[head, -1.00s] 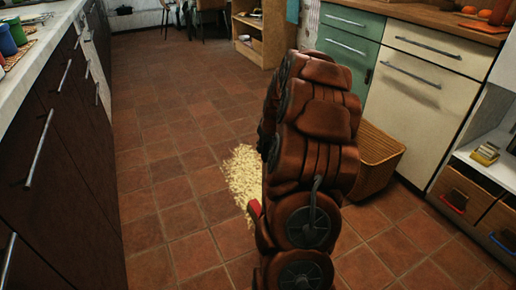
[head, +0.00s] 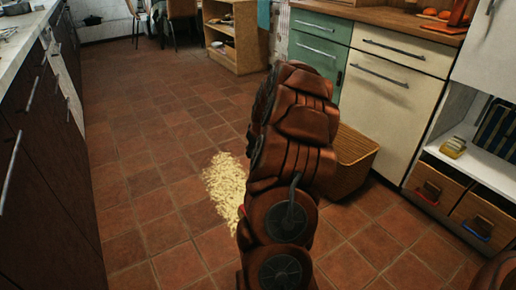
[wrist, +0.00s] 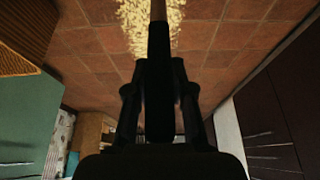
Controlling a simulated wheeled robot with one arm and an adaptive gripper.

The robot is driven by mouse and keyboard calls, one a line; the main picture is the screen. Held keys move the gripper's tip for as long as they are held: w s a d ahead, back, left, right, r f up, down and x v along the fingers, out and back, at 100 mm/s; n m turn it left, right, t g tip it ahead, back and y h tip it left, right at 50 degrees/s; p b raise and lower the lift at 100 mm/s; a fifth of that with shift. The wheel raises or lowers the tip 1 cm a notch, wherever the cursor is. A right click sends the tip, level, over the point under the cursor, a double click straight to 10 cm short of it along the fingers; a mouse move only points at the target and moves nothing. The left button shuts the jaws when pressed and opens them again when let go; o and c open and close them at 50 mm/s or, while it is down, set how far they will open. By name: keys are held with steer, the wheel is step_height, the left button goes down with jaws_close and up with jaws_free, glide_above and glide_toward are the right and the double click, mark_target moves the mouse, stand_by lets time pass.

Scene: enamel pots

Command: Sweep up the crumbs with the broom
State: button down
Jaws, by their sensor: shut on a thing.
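A patch of pale yellow crumbs (head: 225,184) lies on the tiled floor, just left of my arm in the head view. Part of the patch is hidden behind the arm. The crumbs also show at the top of the wrist view (wrist: 135,22). My gripper (wrist: 158,88) is dark in the wrist view and shut on a brown stick, the broom's handle (wrist: 158,42), which runs up the picture across the crumbs. The broom's head is not visible, so I cannot tell whether it touches the crumbs. My arm hides the gripper in the head view.
A wicker basket (head: 354,158) stands on the floor right of my arm, before a green and cream cabinet (head: 398,95). Dark drawers (head: 45,190) line the left. A low wooden shelf (head: 236,42) stands at the back. Floor between the crumbs and the left drawers is clear.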

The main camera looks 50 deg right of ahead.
steer(key=w+a+r+p, duration=0.2)
steer(key=a+r+p, duration=0.1)
steer(key=a, duration=0.4)
steer(key=shift+w+a+r, duration=0.3)
steer(key=shift+a, duration=0.05)
stand_by(0.5)
